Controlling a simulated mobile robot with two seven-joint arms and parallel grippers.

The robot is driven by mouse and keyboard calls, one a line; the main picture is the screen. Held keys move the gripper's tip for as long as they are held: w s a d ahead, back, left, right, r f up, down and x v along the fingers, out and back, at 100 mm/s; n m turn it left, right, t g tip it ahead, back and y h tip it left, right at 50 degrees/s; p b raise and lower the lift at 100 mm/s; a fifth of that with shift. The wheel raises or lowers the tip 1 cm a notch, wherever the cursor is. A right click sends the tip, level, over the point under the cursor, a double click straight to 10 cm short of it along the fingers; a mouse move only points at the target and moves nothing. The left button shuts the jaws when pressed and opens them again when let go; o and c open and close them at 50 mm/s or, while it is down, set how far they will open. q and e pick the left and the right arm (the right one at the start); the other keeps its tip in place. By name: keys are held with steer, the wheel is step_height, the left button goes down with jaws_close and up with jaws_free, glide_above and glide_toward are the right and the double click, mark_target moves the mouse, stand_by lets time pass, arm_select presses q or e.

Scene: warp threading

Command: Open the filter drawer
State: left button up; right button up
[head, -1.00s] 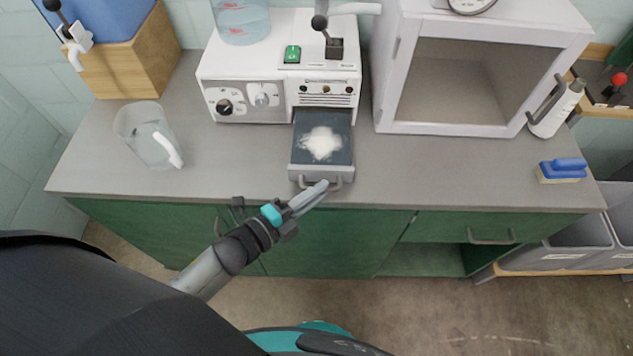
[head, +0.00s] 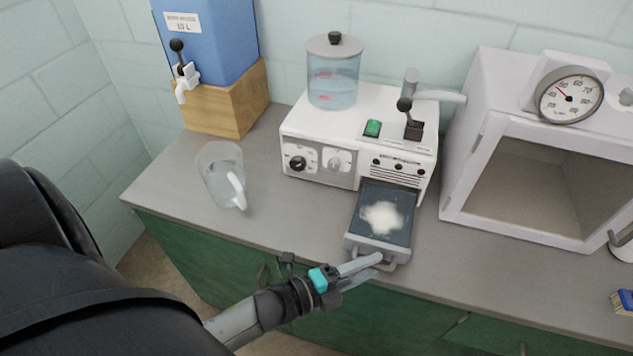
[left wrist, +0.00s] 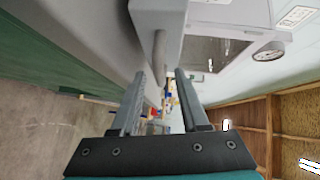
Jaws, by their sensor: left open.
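The filter drawer (head: 358,244) is pulled out of the front of the white machine (head: 305,132), and a heap of white powder (head: 382,217) lies inside it. Its grey bar handle (head: 389,265) is on the drawer front, just past the counter edge. My left gripper (head: 377,265) is open at the handle. In the left wrist view my left gripper (left wrist: 161,76) has its fingers apart, with the handle (left wrist: 159,55) lying toward and between the fingertips. I cannot tell whether the fingers touch it. My right gripper is not in view.
A clear jug (head: 218,178) stands on the counter (head: 270,225) to the left. A blue tank (head: 212,45) on a wooden block (head: 235,105) is behind it. A white cabinet with a dial gauge (head: 568,93) stands right of the machine.

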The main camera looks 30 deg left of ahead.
arm_select(q)
steer(key=v, duration=1.5)
steer(key=s+a+f+n+g+y+b, duration=0.1)
steer(key=s+a+f+n+g+y, duration=0.15)
steer(key=f+n, duration=0.65)
steer(key=s+a+f+n+g+y+b, duration=0.15)
steer(key=f+y, duration=0.25)
steer(key=f, duration=1.1)
steer(key=s+d+f+n+g+y+b, duration=0.1)
steer(key=s+d+f+n+g, duration=0.3)
steer(key=s+f+n+g, duration=0.5)
steer(key=s+f+b, duration=0.1)
steer(key=s+f, duration=0.4)
steer(key=shift+s+f+y, duration=0.35)
steer(key=shift+s+f, duration=0.05)
